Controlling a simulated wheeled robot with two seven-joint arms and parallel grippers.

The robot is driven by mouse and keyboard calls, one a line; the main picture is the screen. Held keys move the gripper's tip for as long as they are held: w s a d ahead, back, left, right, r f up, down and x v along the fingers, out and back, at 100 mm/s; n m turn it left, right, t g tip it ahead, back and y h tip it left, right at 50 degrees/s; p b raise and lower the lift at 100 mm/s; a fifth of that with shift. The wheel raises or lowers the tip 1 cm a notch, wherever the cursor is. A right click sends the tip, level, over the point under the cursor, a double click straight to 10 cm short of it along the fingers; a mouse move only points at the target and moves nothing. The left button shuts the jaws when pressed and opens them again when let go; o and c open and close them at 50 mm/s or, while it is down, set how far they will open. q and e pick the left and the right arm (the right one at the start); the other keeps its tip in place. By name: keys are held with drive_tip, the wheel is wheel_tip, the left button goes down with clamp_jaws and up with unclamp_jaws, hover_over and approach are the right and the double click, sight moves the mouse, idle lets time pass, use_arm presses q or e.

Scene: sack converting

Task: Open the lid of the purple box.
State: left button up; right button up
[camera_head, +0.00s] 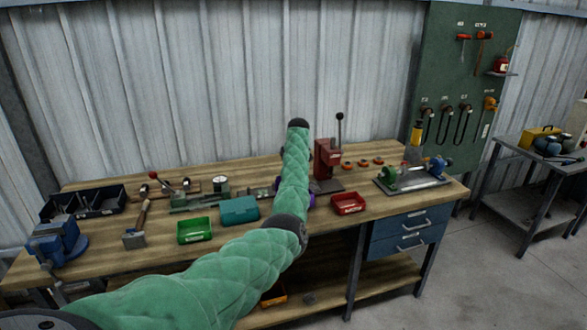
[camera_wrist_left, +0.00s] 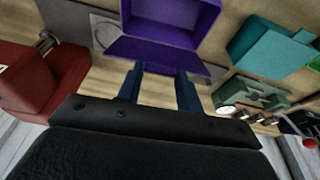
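The purple box (camera_wrist_left: 172,22) is at the top of the left wrist view. In the head view my green left arm covers most of the box, with only a purple bit (camera_head: 312,200) showing. My right gripper is in neither view.
A teal box (camera_head: 239,211) and a green bin (camera_head: 194,231) sit left of the arm on the wooden bench. A red press (camera_head: 327,160) and a red bin (camera_head: 348,204) stand to its right. A green-based machine (camera_head: 200,198) stands behind the teal box.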

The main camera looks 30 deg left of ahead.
use_arm(q)
drive_tip(key=o, duration=0.4)
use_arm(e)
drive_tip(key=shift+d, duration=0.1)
use_arm(q)
drive_tip(key=shift+b+v, duration=1.65)
drive_tip(key=shift+v, duration=2.25)
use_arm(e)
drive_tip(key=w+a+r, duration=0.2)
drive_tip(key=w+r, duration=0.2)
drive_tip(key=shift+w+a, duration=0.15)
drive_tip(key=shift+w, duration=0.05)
